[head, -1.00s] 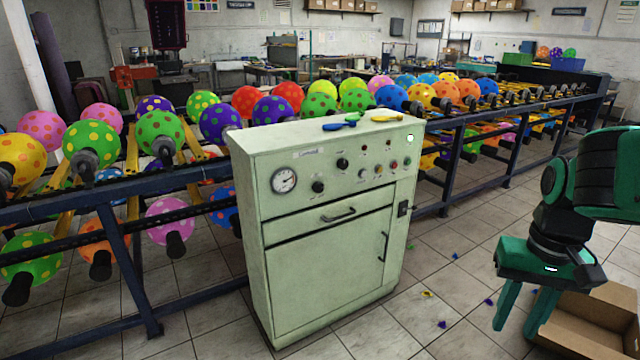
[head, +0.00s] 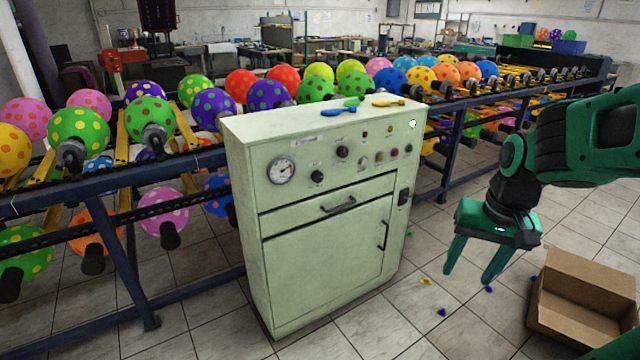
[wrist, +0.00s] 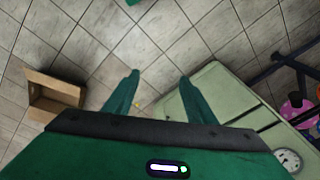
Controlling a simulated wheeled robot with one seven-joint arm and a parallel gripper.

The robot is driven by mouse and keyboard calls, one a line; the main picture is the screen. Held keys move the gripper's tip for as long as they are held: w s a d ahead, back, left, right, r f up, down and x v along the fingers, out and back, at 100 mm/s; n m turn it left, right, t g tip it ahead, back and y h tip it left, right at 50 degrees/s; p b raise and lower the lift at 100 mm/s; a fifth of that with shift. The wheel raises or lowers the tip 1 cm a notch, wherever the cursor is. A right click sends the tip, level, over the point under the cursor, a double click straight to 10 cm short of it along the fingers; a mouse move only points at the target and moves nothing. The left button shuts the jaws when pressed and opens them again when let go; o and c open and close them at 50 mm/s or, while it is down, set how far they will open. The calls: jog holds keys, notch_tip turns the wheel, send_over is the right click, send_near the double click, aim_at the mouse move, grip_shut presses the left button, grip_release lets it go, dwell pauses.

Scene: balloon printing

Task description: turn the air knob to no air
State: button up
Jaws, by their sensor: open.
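The pale green control cabinet (head: 325,215) stands in the middle of the head view. Its upper panel carries a round gauge (head: 281,170), a black knob (head: 317,177) below right of the gauge, and another black knob (head: 342,152) higher up. Their labels are too small to read, so I cannot tell which is the air knob. My gripper (head: 468,278) is open and empty, pointing down to the right of the cabinet, apart from it. In the wrist view, the gripper (wrist: 155,85) shows spread fingers above the floor, with the cabinet (wrist: 215,105) at right.
Deflated balloons (head: 338,108) lie on the cabinet top. An open cardboard box (head: 585,300) sits on the floor at right. A blue-framed rack (head: 120,255) with dotted balloons runs behind the cabinet. Tiled floor in front is mostly clear, with small coloured scraps.

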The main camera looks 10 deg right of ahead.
jog(key=w+a+f+m+t+y, duration=0.25)
jog(key=w+a, duration=0.35)
jog(key=w, duration=0.5)
jog(key=w+a+f+m+t+y, duration=0.1)
jog(key=w+a+m+t+y, duration=0.15)
jog(key=w+a, duration=0.6)
jog(key=w+a+f+m+t+y, duration=0.2)
jog(key=w+a+t+y, duration=0.15)
jog(key=w, duration=0.95)
jog(key=m+t+h, duration=0.4)
jog(key=m+t, duration=0.3)
jog(key=m, duration=1.1)
send_near(319, 178)
jog(key=shift+x, duration=4.25)
jog(key=c, duration=1)
